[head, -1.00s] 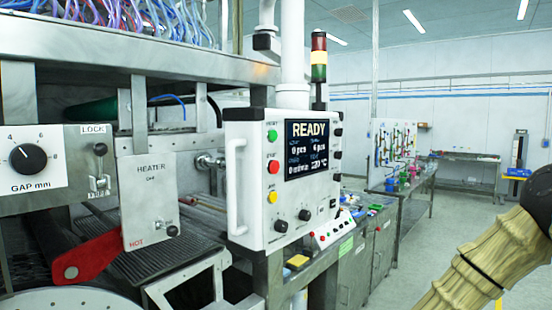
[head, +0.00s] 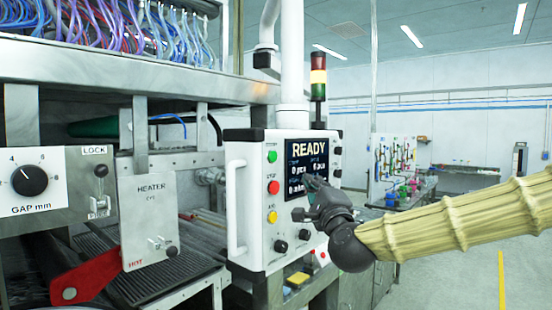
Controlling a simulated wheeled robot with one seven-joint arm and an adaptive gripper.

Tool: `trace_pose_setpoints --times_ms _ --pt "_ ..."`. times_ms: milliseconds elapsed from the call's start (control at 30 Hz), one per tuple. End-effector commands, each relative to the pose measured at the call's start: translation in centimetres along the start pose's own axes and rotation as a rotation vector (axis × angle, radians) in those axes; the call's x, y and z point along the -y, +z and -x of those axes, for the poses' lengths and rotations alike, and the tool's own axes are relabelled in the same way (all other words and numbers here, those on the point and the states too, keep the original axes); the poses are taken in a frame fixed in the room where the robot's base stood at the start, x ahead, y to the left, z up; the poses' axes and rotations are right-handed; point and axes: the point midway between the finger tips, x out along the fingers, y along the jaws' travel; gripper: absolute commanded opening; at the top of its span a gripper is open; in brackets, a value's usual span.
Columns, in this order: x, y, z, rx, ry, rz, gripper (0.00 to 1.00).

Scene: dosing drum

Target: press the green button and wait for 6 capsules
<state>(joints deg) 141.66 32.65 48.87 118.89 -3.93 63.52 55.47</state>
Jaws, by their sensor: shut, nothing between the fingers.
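The white control panel (head: 248,225) stands in the middle of the head view. Its green button (head: 272,156) is at the top of a column, above a red button (head: 273,187) and a yellow one (head: 272,217). The panel's screen (head: 307,148) reads READY, with small lines that look like 0 pcs and 6 pcs; its lower part is hidden behind my gripper. My gripper (head: 306,196) is shut and empty, in front of the panel's lower right, to the right of and below the green button. It appears apart from the button.
A white handle (head: 235,208) stands out at the panel's left edge. A signal tower (head: 318,78) with its yellow section bright rises behind the panel. A heater box (head: 149,222) and a red lever (head: 88,278) are at the left. Open floor lies at the right.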

Motion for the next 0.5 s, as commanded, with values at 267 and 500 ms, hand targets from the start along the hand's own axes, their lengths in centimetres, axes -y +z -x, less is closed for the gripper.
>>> trace_pose_setpoints --times_ms 267,500 --pt "5.1 0.6 -0.6 0.001 -0.078 -0.060 0.00" --pt "5.3 0.7 -0.7 0.001 -0.081 -0.063 0.00"
